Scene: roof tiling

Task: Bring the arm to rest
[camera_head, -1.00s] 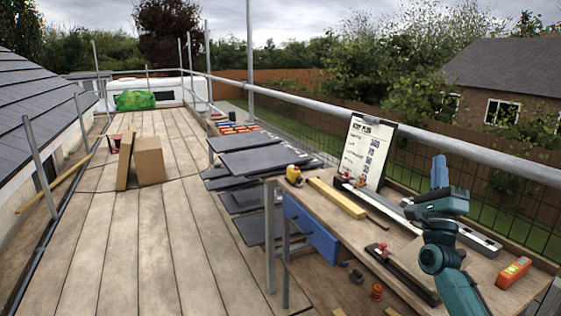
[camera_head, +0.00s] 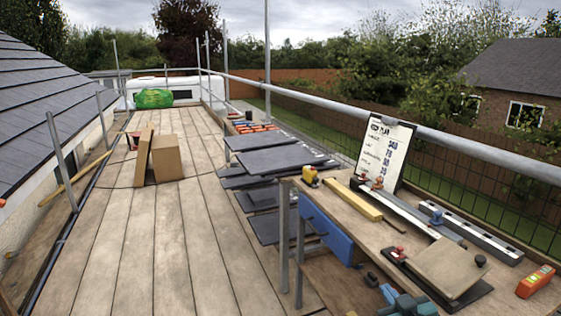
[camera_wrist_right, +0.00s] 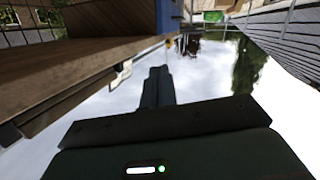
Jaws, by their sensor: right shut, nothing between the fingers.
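My right gripper (camera_head: 389,293) shows at the bottom edge of the head view, low by the near side of the workbench (camera_head: 350,208). Only a small teal part of it and its wrist is in the picture. In the right wrist view its dark fingers (camera_wrist_right: 158,84) are together with nothing between them, apart from the wooden boards (camera_wrist_right: 60,75) beside them. My left gripper is not in view.
The bench carries a clipboard (camera_head: 385,152), a yellow bar (camera_head: 352,201), a brown board on a dark base (camera_head: 448,268) and an orange tool (camera_head: 535,281). Dark slates (camera_head: 280,159) are stacked beyond it. The plank walkway (camera_head: 190,235) is mostly clear.

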